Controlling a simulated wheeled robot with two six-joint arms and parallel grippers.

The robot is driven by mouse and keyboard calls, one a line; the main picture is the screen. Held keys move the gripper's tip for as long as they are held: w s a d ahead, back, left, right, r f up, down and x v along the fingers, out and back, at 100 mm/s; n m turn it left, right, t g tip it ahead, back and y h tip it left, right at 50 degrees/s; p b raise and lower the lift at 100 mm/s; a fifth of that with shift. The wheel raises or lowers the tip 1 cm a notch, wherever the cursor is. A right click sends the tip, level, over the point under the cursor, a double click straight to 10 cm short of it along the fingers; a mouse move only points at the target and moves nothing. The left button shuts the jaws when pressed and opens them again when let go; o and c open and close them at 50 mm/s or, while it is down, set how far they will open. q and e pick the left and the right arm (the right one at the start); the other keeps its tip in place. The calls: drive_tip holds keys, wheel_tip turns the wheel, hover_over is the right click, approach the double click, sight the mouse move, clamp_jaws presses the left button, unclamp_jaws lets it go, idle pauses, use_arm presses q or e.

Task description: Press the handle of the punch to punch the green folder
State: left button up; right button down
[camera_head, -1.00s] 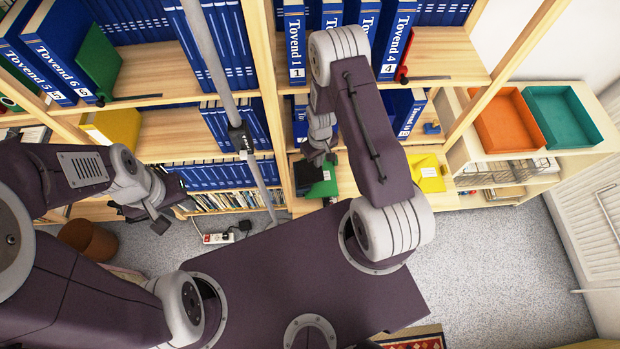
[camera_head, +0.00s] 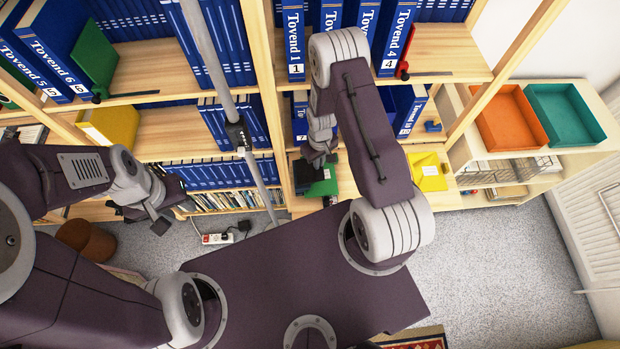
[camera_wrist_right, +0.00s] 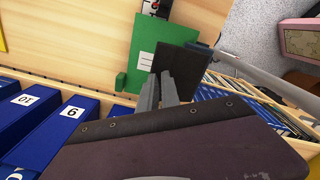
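The green folder (camera_wrist_right: 147,58) lies flat on a wooden shelf board in the right wrist view. It also shows beneath my right arm in the head view (camera_head: 324,187). A dark punch (camera_wrist_right: 178,60) sits at the folder's right edge in the wrist view. In the head view it is a black shape (camera_head: 303,173) left of the folder. My right gripper (camera_wrist_right: 161,82) overlaps the near side of the punch in the wrist view, its grey fingers together; contact is unclear. My left gripper (camera_head: 148,220) hangs empty over the floor, its fingers apart.
Blue binders (camera_head: 295,45) fill the shelves. A metal pole (camera_wrist_right: 245,66) stands right of the punch in the wrist view. A yellow folder (camera_head: 428,172) lies to the right. Orange (camera_head: 508,118) and teal (camera_head: 565,115) trays stand further right. A brown bin (camera_head: 85,240) is on the floor.

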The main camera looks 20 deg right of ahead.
drive_tip(key=shift+w+f+b, duration=0.1)
drive_tip(key=shift+f+b, duration=0.95)
drive_tip(key=shift+f, duration=0.45)
wheel_tip(320, 180, up, 10)
drive_tip(key=p, duration=0.7)
drive_tip(key=shift+f+p, duration=0.2)
drive_tip(key=shift+p, duration=0.15)
drive_tip(key=shift+a+f, duration=0.1)
